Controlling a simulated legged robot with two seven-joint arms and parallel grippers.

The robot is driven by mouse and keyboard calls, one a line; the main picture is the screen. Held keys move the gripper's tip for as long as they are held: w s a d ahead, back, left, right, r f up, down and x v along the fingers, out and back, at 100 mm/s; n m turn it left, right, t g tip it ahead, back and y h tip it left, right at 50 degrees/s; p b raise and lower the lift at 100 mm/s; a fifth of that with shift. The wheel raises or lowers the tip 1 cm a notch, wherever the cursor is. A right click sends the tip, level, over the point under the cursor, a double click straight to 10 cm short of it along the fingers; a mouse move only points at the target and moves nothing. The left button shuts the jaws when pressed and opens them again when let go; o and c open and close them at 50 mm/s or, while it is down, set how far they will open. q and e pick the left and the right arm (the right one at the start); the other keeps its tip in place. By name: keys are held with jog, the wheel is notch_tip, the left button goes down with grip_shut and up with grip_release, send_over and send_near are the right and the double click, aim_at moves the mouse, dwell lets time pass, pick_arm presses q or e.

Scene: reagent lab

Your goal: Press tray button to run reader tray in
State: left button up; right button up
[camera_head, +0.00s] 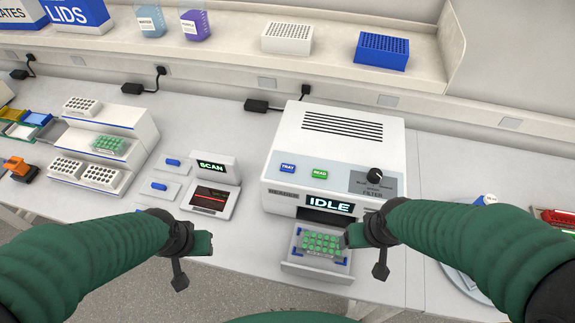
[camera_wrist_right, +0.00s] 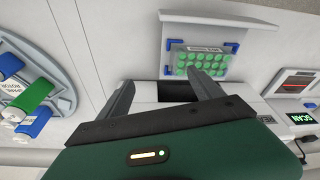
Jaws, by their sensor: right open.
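The white reader (camera_head: 335,150) stands on the bench with IDLE on its display (camera_head: 331,204). Its blue TRAY button (camera_head: 287,168) is on the sloped top, left of the green READ button (camera_head: 319,174). The reader tray (camera_head: 316,272) is out at the front and bears a plate of green wells (camera_head: 320,243). My right gripper (camera_head: 347,239) is at the tray's right side. In the right wrist view it (camera_wrist_right: 163,90) is open and empty, with the plate (camera_wrist_right: 203,63) beyond its fingers. My left gripper (camera_head: 207,243) hangs near the bench's front edge, left of the tray; its fingers are unclear.
A scanner (camera_head: 209,199) marked SCAN stands left of the reader. A stepped rack (camera_head: 111,120) with tube blocks is farther left. A filter knob (camera_head: 376,176) rises on the reader's right. A round tray with colored tubes (camera_wrist_right: 30,95) lies to the right of the reader.

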grip_shut()
dwell(0.5)
dwell(1.2)
